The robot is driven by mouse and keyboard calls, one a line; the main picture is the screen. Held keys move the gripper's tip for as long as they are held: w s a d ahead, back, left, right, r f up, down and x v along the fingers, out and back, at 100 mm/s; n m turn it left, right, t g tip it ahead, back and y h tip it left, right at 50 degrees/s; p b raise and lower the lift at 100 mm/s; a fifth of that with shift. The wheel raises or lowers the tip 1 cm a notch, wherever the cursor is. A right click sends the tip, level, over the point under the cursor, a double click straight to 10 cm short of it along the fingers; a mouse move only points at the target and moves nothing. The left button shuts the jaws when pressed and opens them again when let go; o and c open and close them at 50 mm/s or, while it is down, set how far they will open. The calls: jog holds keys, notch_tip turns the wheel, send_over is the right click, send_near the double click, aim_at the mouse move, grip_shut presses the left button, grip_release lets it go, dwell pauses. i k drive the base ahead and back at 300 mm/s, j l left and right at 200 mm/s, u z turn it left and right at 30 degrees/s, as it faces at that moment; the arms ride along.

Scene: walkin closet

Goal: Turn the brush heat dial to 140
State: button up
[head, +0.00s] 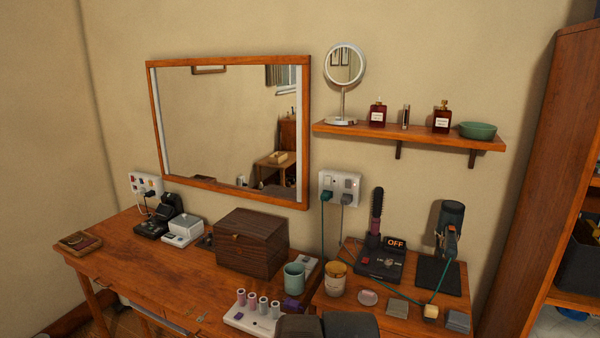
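The heat brush (377,211), dark with a pinkish bristle barrel, stands upright at the back left of a black base unit (380,272). The base sits on the right-hand wooden table below the wall shelf. A small display (396,243) on the unit reads OFF in orange. Small controls, one of them red, show on the unit's sloped top with tiny pale marks. I cannot make out which is the dial or its setting. Dark rounded parts at the bottom edge look like my arm; my gripper's fingers are not in view.
A hair dryer (449,225) stands right of the unit, with a green cord running in front. A candle jar (335,278), pink dish (368,297) and small blocks lie nearby. A green mug (294,278), wooden box (253,242) and roller tray (250,318) are to the left.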

aim_at(388, 264)
jog(key=i+l, duration=0.25)
jog(key=i, duration=0.25)
jog(key=i+l, duration=0.25)
jog(key=i, duration=0.25)
